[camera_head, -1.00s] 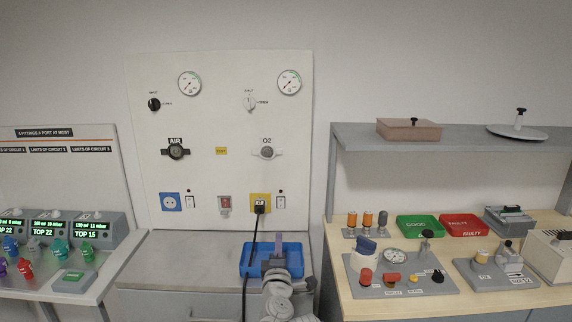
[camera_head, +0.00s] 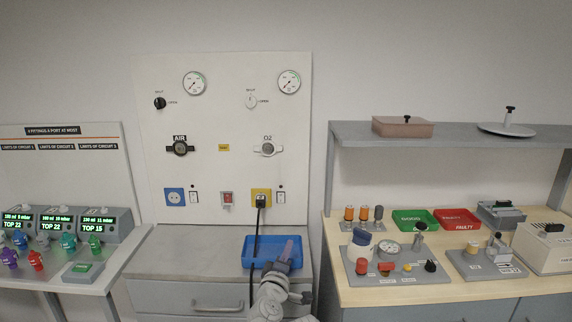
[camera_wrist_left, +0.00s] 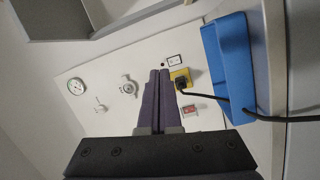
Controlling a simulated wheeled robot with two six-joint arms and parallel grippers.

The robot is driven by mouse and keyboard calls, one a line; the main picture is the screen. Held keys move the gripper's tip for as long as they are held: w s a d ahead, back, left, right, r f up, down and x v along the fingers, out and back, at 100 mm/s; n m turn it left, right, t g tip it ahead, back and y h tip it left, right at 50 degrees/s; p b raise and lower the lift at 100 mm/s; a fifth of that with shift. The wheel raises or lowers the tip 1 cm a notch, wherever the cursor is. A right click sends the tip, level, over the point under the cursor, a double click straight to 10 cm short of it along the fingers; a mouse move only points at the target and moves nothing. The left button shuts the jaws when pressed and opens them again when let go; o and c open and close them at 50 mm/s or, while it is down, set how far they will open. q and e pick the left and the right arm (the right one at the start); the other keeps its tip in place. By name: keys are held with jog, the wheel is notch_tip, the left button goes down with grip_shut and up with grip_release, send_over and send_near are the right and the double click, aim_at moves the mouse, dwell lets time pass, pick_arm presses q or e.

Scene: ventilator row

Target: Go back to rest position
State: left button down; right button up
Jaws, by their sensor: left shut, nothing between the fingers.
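My left gripper (camera_head: 288,246) shows low in the middle of the head view, in front of the blue tray (camera_head: 250,243) on the grey cabinet top. Its two fingers are shut together with nothing between them. The closed fingers also show in the left wrist view (camera_wrist_left: 159,75), pointing toward the wall panel (camera_wrist_left: 105,75). The blue tray also shows in the left wrist view (camera_wrist_left: 231,60) and looks empty where visible. My right gripper is not in view.
A black cable (camera_head: 256,225) hangs from the yellow socket (camera_head: 262,195) down past the tray. At right stands a wooden bench (camera_head: 400,294) with a green tray (camera_head: 414,220), a red tray (camera_head: 457,219) and several fittings. At left is a table with monitors (camera_head: 104,224).

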pick_arm(q)
jog(key=s+a+f+m+g, duration=0.2)
jog(key=s+f+m+g, duration=0.25)
jog(key=f, duration=0.35)
jog(key=s+a+f+m+g, duration=0.2)
jog(key=s+f+m+g, duration=0.1)
jog(key=f+m+g, duration=0.3)
jog(key=s+a+f+m+g+y, duration=0.1)
jog(key=s+a+f+g+y, duration=0.2)
jog(key=s+a, duration=0.35)
jog(key=s+a+f+m+g+y, duration=0.1)
jog(key=s+a+f+g, duration=0.3)
jog(key=s+a+f, duration=0.25)
jog(key=s+d+m+y, duration=0.1)
jog(key=s+d+m, duration=0.4)
jog(key=d, duration=0.5)
notch_tip(320, 180, up, 14)
jog(key=s+n+p, duration=0.1)
jog(key=p, duration=1.2)
jog(key=shift+d+g, duration=0.25)
jog(key=shift+g, duration=0.1)
jog(key=shift+s+f, duration=0.1)
jog(key=shift+d, duration=0.15)
